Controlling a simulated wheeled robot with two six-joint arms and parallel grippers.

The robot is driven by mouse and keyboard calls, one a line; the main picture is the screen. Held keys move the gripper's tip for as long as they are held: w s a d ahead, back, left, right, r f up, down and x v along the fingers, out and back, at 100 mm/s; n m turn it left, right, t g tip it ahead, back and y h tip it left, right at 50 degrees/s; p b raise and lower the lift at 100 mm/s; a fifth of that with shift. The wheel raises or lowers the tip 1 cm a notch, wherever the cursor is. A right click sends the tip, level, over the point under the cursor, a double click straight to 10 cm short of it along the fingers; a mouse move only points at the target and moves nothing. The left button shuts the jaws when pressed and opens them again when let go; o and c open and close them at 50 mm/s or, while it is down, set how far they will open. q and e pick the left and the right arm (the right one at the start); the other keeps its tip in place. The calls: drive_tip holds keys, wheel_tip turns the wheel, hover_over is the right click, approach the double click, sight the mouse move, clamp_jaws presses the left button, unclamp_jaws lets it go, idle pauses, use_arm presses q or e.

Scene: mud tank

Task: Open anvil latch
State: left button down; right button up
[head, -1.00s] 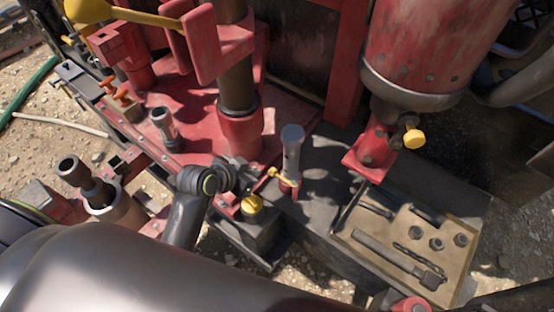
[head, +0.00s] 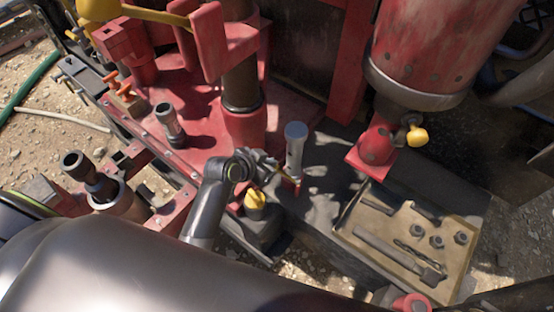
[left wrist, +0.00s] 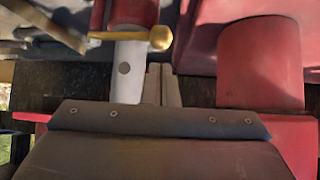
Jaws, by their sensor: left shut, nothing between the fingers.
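A grey post (head: 295,148) with a red base stands on the dark deck, right of the big red column. A small yellow lever with a ball end (left wrist: 160,38) sits across the post at its red part in the left wrist view. I take it for the anvil latch. In the head view my gripper mostly hides this lever. My left gripper (head: 272,164) is shut and empty, just left of the post. In the left wrist view its closed fingers (left wrist: 161,84) point near the ball end, beside the pale post (left wrist: 127,70). I cannot tell whether they touch the lever.
A yellow knob (head: 255,199) sits in front of the gripper. A tan tool tray (head: 447,282) lies at the right. A red tank (head: 430,50) with a yellow-handled valve (head: 417,136) hangs behind it. The thick red column (head: 243,126) stands close behind my gripper.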

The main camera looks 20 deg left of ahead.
sight(286, 175)
use_arm(q)
drive_tip(key=shift+x, duration=2.25)
drive_tip(key=shift+a, duration=0.1)
